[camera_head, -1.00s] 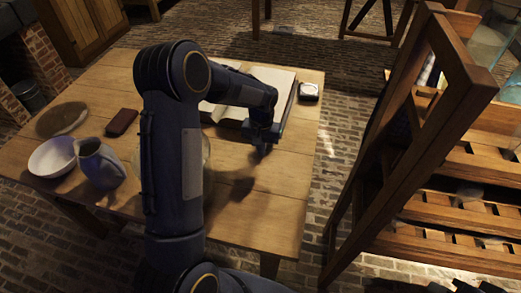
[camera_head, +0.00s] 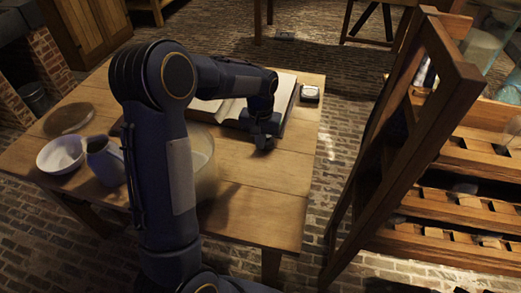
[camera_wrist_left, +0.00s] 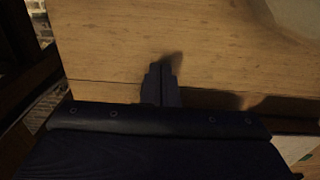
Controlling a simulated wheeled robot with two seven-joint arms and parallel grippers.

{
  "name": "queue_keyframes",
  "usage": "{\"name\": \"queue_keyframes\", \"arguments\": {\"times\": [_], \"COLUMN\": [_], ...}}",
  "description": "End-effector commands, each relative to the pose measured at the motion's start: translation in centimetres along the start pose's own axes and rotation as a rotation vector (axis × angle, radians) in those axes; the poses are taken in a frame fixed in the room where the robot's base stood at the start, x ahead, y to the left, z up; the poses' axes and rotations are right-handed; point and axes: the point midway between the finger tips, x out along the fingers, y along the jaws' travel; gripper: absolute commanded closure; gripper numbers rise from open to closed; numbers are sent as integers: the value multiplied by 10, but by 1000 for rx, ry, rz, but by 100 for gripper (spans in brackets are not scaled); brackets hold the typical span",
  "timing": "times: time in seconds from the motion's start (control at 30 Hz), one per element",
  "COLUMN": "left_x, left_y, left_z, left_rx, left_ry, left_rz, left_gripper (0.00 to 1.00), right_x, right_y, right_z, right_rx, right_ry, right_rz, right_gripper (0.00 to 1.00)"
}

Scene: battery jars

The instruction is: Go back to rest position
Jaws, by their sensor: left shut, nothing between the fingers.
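My left gripper (camera_head: 264,143) is above the wooden table (camera_head: 255,205), near its right side and just in front of the open book (camera_head: 229,108). Its fingers are together with nothing between them; the left wrist view also shows the closed fingers (camera_wrist_left: 161,84) over bare wood. My left arm bends at a raised elbow and hides part of the table's left half. My right gripper is not in view.
A blue-grey jug (camera_head: 105,162), a white bowl (camera_head: 61,155) and a round brown plate (camera_head: 69,119) stand on the left. A clear glass jar (camera_head: 202,160) is partly behind my arm. A small pale-topped object (camera_head: 309,93) lies by the book. A wooden rack (camera_head: 405,135) stands right.

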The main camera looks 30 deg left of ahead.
Motion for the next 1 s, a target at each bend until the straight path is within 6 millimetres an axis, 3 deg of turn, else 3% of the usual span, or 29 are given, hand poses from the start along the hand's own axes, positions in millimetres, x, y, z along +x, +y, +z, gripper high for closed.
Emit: {"name": "queue_keyframes", "arguments": {"times": [0.13, 0.43, 0.57, 0.67, 0.8, 1.0], "left_x": [-21, -31, -52, -86, -132, -169], "left_y": [0, 0, -4, -9, -14, -11], "left_z": [0, 1, 15, 43, 102, 190], "left_rx": [0, 0, -1, 3, 18, 47], "left_ry": [2, 0, 23, 62, 141, 269], "left_rz": [1, 2, 35, 94, 196, 320], "left_gripper": [100, 100, 100, 100, 100, 100], "right_x": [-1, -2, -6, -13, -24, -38], "right_y": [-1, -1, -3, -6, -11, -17], "right_z": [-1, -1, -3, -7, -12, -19], "right_rx": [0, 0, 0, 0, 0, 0], "right_ry": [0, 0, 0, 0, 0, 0], "right_rz": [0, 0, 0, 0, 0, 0], "right_gripper": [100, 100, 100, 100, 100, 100]}}
